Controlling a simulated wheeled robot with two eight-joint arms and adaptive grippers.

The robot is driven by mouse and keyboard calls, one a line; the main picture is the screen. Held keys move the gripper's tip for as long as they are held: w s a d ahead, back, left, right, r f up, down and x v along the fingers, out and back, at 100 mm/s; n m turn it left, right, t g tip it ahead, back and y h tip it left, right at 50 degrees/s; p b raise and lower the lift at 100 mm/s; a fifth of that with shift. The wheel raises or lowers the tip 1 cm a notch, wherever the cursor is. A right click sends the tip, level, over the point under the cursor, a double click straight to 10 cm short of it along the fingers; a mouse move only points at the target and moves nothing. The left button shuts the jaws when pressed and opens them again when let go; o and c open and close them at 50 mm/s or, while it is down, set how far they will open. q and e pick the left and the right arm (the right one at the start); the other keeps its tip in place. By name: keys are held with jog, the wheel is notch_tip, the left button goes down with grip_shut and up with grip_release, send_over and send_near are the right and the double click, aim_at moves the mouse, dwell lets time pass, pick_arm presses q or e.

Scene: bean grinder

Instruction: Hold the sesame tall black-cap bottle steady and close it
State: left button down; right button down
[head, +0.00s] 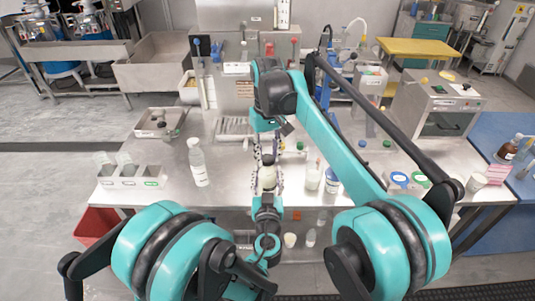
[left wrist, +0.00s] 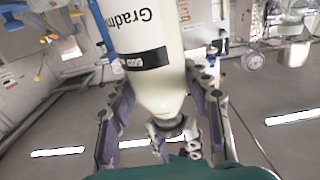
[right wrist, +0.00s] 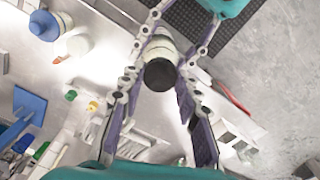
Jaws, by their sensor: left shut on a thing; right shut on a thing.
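The tall pale bottle (head: 267,177) stands upright near the table's front edge, with a black cap (head: 268,159) on top. My left gripper (head: 266,188) comes from below and is shut around the bottle's body. The left wrist view shows the bottle (left wrist: 140,60) large, with its label upside down, between the purple-padded fingers (left wrist: 165,108). My right gripper (head: 268,152) reaches down from above and is shut on the cap. The right wrist view shows the black cap (right wrist: 160,75) between its fingertips (right wrist: 158,78). Whether the cap is seated fully cannot be told.
A clear white bottle (head: 198,165) stands left of the grippers. White containers (head: 313,178) stand close on the right. A grey cup rack (head: 131,177) sits at the left front, with a small tray (head: 145,131) behind it. A red bin (head: 98,228) is below the table.

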jog(key=m, duration=1.1)
jog(key=c, duration=1)
grip_release()
notch_tip(320, 180, up, 12)
jog(key=shift+w+f, duration=0.1)
